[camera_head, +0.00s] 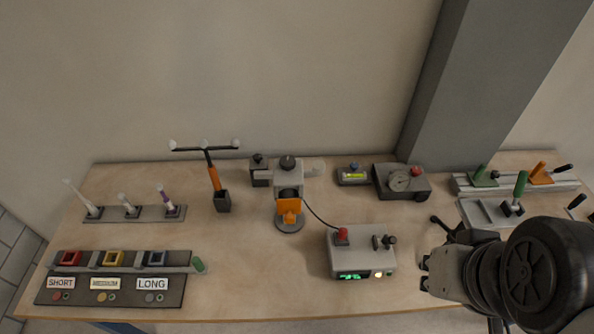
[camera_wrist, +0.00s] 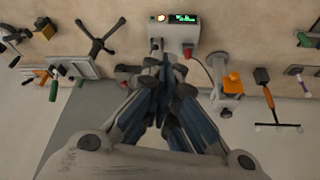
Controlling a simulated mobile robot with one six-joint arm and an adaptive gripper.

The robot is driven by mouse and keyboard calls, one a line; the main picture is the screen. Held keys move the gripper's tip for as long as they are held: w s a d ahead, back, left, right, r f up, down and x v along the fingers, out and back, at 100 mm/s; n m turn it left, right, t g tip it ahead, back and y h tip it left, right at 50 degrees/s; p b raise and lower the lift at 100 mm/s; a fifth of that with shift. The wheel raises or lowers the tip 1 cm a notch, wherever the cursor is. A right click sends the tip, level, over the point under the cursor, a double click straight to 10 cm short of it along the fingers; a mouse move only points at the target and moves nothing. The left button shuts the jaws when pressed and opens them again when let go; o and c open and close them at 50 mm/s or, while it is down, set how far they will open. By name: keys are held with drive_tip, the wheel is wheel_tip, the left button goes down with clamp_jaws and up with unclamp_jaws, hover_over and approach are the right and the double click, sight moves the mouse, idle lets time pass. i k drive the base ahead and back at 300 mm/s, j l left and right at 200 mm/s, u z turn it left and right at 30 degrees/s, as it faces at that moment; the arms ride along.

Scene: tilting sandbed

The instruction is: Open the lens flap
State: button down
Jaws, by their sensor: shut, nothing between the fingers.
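The lens flap (camera_head: 289,206) is a small orange plate on the front of a grey device with a round base, in the middle of the table. It hangs in front of the device and looks closed over the lens. It also shows in the wrist view (camera_wrist: 231,83), right of my fingers. My gripper (camera_wrist: 165,70) is shut and empty, apart from the flap.
A grey control box (camera_head: 361,252) with a red knob and green display stands right of the device, joined by a black cable. An orange-handled T-shaped tool (camera_head: 214,172) stands left. A black three-armed piece (camera_wrist: 97,38) lies near my wrist.

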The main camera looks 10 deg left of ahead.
sight(288, 207)
drive_tip(key=l+u, duration=0.25)
drive_tip(key=u, duration=0.15)
drive_tip(key=i+l+u, duration=0.1)
drive_tip(key=l+u, duration=0.5)
drive_tip(key=u, duration=0.15)
